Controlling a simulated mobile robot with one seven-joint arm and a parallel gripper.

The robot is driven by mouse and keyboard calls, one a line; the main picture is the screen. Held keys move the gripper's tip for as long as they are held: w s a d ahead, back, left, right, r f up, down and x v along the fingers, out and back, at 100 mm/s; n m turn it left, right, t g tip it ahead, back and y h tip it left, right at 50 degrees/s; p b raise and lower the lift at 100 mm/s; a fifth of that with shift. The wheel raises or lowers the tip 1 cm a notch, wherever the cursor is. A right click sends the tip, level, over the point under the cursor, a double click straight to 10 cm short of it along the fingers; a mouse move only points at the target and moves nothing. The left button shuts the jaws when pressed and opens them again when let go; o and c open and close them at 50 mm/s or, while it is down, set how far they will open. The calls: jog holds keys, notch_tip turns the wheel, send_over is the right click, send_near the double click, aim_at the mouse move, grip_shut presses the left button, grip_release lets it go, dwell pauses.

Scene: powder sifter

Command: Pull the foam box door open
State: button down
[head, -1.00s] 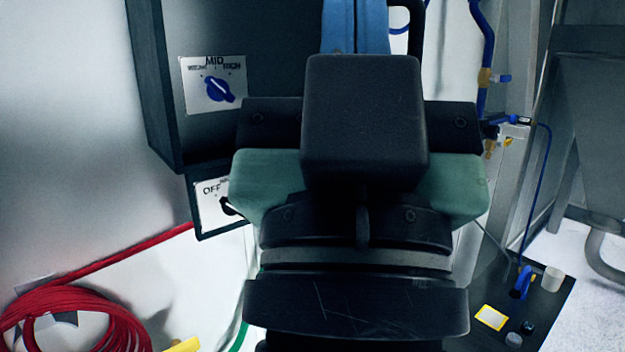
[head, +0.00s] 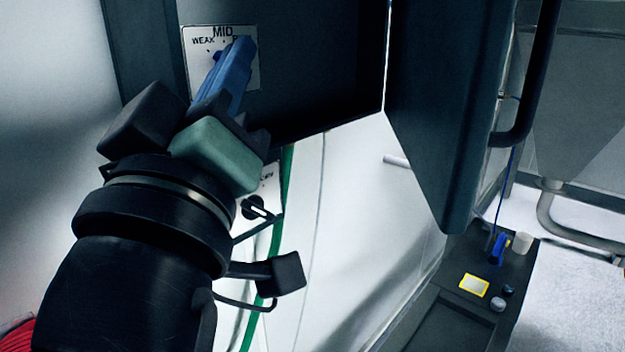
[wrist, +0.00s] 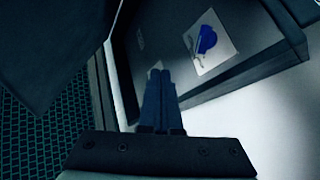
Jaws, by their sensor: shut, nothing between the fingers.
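The foam box (head: 320,90) is dark, with a label plate (head: 200,60) reading WEAK and MID. Its door (head: 440,100) stands swung open at the right in the head view, with a black bar handle (head: 535,80) on it. My gripper (head: 242,45) has its blue fingers together and empty, in front of the label plate and left of the door. It hides the knob in the head view. In the wrist view the shut fingers (wrist: 160,75) point into the box, and the blue knob (wrist: 206,40) shows to their right. A dark panel at upper left is probably the door.
A second switch (head: 258,207) sits below the box, near a green hose (head: 285,175). A dark tray (head: 440,315) with small items stands at lower right. Open space lies between the box and the door's lower edge.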

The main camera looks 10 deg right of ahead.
notch_tip(320, 180, down, 4)
jog(key=w+n+g+h, duration=0.2)
jog(key=g+h, duration=0.2)
jog(key=g+h+p, duration=0.3)
jog(key=g+h, duration=0.3)
jog(key=g, duration=0.3)
send_near(421, 173)
jog(key=w, duration=0.4)
jog(key=shift+n, duration=0.4)
jog(key=d, duration=0.2)
jog(key=s+d+p, duration=0.1)
jog(key=d, duration=0.1)
jog(key=shift+d+r, duration=0.1)
jog(key=shift+r, duration=0.2)
jog(key=shift+s+d+f, duration=0.1)
jog(key=shift+d, duration=0.25)
